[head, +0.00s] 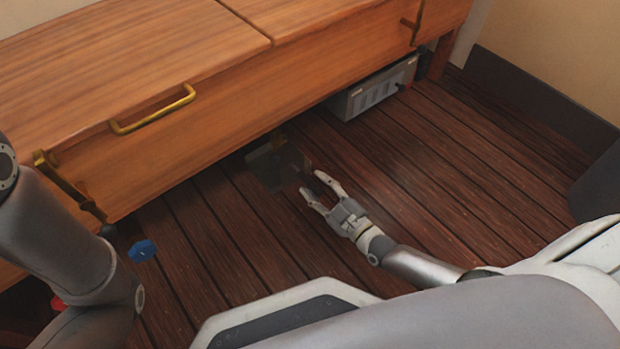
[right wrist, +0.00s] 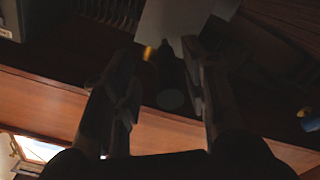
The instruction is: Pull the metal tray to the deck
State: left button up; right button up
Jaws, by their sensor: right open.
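The metal tray (head: 268,172) is a dull, dark grey flat piece on the deck (head: 350,215), partly beneath the front of the wooden bench. Its far part is hidden in shadow. My right gripper (head: 313,183) is open, low over the deck, just right of the tray's near side. In the right wrist view a grey flat surface, likely the tray (right wrist: 180,22), lies beyond the open fingers (right wrist: 158,62). A dark cylinder-like thing (right wrist: 171,80) shows between the fingers. I cannot tell whether the gripper touches anything. My left gripper is out of view.
The wooden bench (head: 160,70) with a brass handle (head: 152,110) overhangs the tray. A grey box (head: 372,90) stands under it at the right. A blue knob-like thing (head: 142,250) is at the left. The deck right of my gripper is clear.

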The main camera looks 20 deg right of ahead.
jog(key=v, duration=0.8)
